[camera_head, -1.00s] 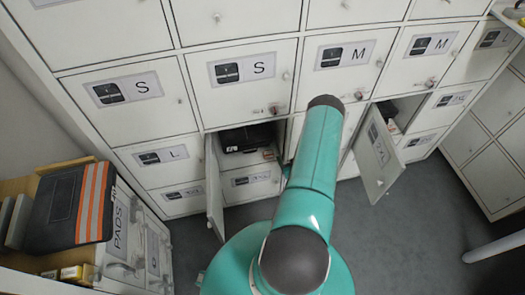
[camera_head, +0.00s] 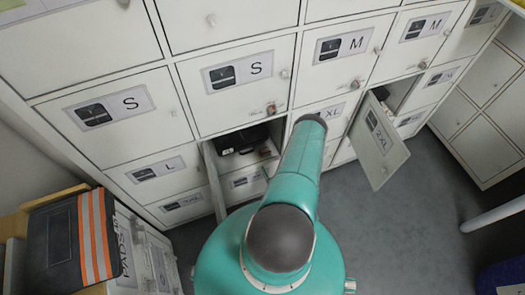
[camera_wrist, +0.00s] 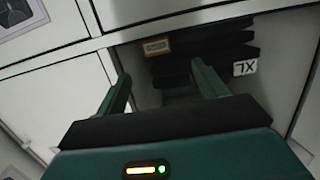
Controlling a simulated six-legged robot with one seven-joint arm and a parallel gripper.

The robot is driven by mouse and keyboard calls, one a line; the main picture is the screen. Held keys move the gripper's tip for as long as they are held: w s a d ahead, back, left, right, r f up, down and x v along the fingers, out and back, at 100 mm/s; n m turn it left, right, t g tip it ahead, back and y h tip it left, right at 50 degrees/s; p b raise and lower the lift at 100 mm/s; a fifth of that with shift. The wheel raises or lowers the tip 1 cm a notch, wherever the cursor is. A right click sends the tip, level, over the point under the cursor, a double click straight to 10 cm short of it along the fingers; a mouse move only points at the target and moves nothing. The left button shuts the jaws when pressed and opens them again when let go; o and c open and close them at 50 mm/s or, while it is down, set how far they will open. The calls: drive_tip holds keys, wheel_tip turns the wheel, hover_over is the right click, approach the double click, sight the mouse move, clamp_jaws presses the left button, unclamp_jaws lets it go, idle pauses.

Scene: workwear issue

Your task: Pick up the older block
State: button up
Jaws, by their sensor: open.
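My gripper (camera_wrist: 163,86) is open in the wrist view, its two dark green fingers pointing into an open locker compartment. Between and beyond the fingertips lies folded dark workwear (camera_wrist: 205,48) with a white XL tag (camera_wrist: 245,67). A small block-like piece with an orange-brown face (camera_wrist: 157,46) sits by the left end of the stack, apart from the fingers. I cannot tell whether it is the older block. In the head view the compartment holds dark items (camera_head: 240,138) and a small pale and reddish piece (camera_head: 267,152); the gripper itself is hidden there.
An open door (camera_head: 214,180) stands left of the compartment. Another open door (camera_head: 379,142), marked 2XL, hangs to the right of my arm.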

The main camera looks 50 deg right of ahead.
sight(267, 154)
drive_tip(key=x, duration=1.1)
drive_tip(key=shift+w+d+f, duration=0.1)
drive_tip(key=shift+d+f, duration=0.15)
drive_tip(key=shift+d, duration=0.05)
drive_tip(key=c, duration=1.1)
